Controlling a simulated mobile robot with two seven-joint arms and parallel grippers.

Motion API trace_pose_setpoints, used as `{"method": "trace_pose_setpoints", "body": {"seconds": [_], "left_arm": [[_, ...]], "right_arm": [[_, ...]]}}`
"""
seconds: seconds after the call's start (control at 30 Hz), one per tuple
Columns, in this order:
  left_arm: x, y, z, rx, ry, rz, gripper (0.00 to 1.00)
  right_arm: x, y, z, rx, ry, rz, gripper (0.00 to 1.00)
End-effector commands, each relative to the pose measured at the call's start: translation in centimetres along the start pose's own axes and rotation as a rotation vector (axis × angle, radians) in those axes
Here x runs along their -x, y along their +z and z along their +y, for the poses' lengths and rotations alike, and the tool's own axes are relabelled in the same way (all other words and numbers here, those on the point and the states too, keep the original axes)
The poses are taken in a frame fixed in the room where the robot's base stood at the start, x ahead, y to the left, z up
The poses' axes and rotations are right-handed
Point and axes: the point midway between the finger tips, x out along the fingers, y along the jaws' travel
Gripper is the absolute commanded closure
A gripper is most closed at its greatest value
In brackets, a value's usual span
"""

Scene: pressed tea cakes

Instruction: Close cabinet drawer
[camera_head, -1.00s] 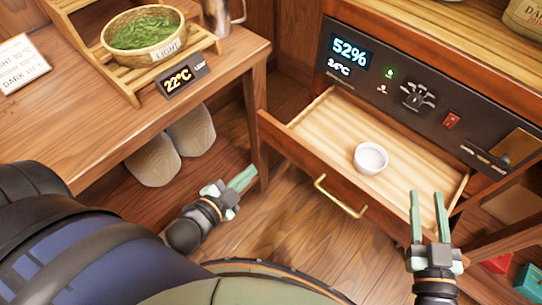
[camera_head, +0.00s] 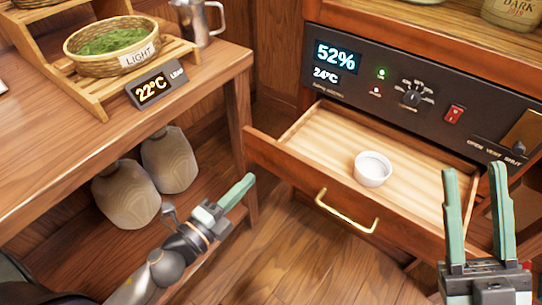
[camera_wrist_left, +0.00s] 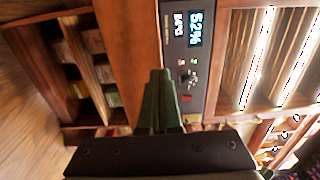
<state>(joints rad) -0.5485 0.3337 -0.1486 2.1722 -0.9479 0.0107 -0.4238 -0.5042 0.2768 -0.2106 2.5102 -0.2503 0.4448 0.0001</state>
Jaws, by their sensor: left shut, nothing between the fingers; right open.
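The cabinet drawer (camera_head: 290,172) is pulled out below the control panel in the head view. A brass bar handle (camera_head: 346,212) is on its front, and a small white cup (camera_head: 372,170) stands inside on the pale slatted bottom. My left gripper (camera_head: 246,184) is shut and empty, left of the drawer front and apart from the handle. Its shut fingers also show in the left wrist view (camera_wrist_left: 160,85), with the cabinet behind them. My right gripper (camera_head: 474,172) is open and empty at the lower right, its fingers overlapping the drawer's right end in the picture.
The dark control panel (camera_head: 400,95) reads 52% and 24°C and also shows in the left wrist view (camera_wrist_left: 188,60). A wooden table (camera_head: 60,140) with a tea basket (camera_head: 120,45) stands at left, two rounded objects (camera_head: 130,190) beneath it. The floor before the drawer is clear.

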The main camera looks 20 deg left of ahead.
Motion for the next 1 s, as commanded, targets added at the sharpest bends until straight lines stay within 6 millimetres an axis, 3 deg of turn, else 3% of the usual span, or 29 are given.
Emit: {"method": "trace_pose_setpoints", "body": {"seconds": [0.5,0.7,1.0], "left_arm": [[-7.6,0.1,-0.1,-0.001,-0.001,0.0,1.0],[-9.1,0.0,0.0,0.001,0.001,-0.001,1.0],[-9.5,0.0,0.1,0.002,0.002,-0.001,1.0]], "right_arm": [[-0.3,0.3,0.3,0.0,0.003,-0.029,0.59],[-0.2,0.6,0.2,-0.003,0.005,-0.039,0.59],[-0.1,0.8,0.2,-0.005,0.007,-0.044,0.59]]}}
